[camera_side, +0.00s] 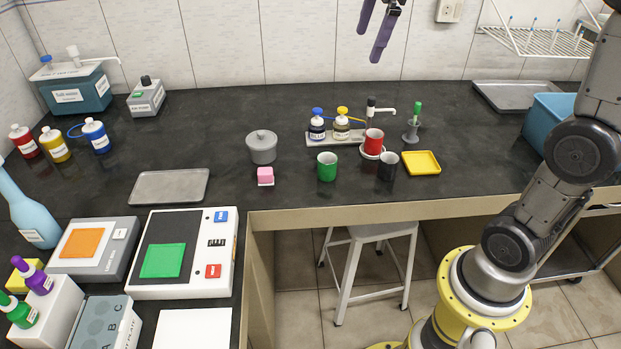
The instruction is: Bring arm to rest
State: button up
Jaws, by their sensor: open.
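My gripper (378,32) hangs at the top of the view, high above the back of the dark bench, in front of the tiled wall. Its two purple-grey fingers are apart, with nothing between them. It touches nothing on the bench. The upper part of the gripper and the wrist are cut off by the top edge of the picture. My arm stands at the right, its yellow base on the floor in front of the bench.
Below my gripper stand a bottle rack (335,137), a red cup (374,138), a green cup (327,166), a dark cup (388,166) and a yellow tray (421,163). A wire rack (545,42) is on the wall at the right. A blue bin (550,115) sits near my arm.

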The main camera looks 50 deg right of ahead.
jog(key=s+a+f+m+t, duration=0.25)
jog(key=s+a, duration=0.55)
jog(key=s, duration=0.5)
jog(key=s+a+f+m, duration=0.1)
jog(key=s+f+m, duration=0.5)
jog(key=f+m, duration=0.2)
notch_tip(320, 180, down, 2)
jog(key=shift+s+a+f+y, duration=0.1)
jog(key=shift+s+a+y, duration=0.05)
jog(key=shift+s+y, duration=0.25)
